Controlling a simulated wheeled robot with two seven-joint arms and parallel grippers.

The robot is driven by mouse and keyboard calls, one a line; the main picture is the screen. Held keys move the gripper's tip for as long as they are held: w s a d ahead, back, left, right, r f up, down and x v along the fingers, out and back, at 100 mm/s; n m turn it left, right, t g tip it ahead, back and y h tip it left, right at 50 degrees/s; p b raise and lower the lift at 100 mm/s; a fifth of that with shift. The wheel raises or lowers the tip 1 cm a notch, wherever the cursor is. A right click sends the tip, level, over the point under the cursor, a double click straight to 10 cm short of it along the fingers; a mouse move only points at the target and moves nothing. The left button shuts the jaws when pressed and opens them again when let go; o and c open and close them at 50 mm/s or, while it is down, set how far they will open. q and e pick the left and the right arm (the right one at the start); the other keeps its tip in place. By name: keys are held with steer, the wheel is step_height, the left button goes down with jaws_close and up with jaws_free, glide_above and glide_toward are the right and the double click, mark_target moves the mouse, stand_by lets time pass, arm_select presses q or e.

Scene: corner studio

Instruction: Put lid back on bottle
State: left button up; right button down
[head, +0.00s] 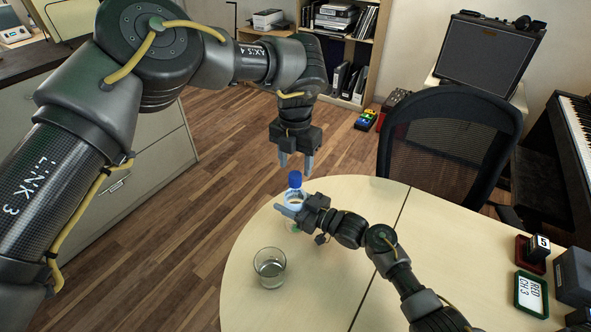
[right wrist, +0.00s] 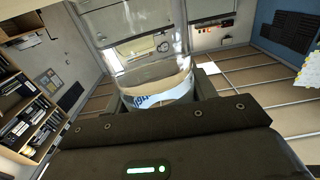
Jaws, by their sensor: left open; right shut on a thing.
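A clear bottle (head: 294,196) stands upright near the table's rounded left end. A blue lid (head: 295,179) shows at the bottle's top; I cannot tell whether it is fully seated. My right gripper (head: 290,208) is shut on the bottle's body from the right. In the right wrist view the clear bottle (right wrist: 150,88) with its white and blue label is between the fingers; its top is out of frame there. My left gripper (head: 296,161) points down above the blue lid. It is open and empty, with a small gap to the lid.
A glass (head: 269,267) stands on the table (head: 300,305), in front of and left of the bottle. A black mesh chair (head: 450,135) is behind the table. A small sign (head: 530,294) and dark boxes lie at the right.

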mark_target(295, 175)
arm_select(q)
steer(key=shift+r, duration=0.1)
steer(key=shift+c, duration=0.4)
steer(key=shift+w+d+r, duration=0.15)
steer(key=shift+d+r, duration=0.05)
steer(key=shift+r, duration=0.45)
steer(key=n, duration=0.2)
steer(key=r+n, duration=0.1)
steer(key=n, duration=0.1)
steer(key=shift+r, duration=0.1)
steer(key=n, duration=0.4)
steer(key=shift+r, duration=0.35)
steer(key=n, duration=0.5)
steer(key=shift+a+r, duration=0.1)
steer(key=shift+a, duration=0.1)
steer(key=shift+f, duration=4)
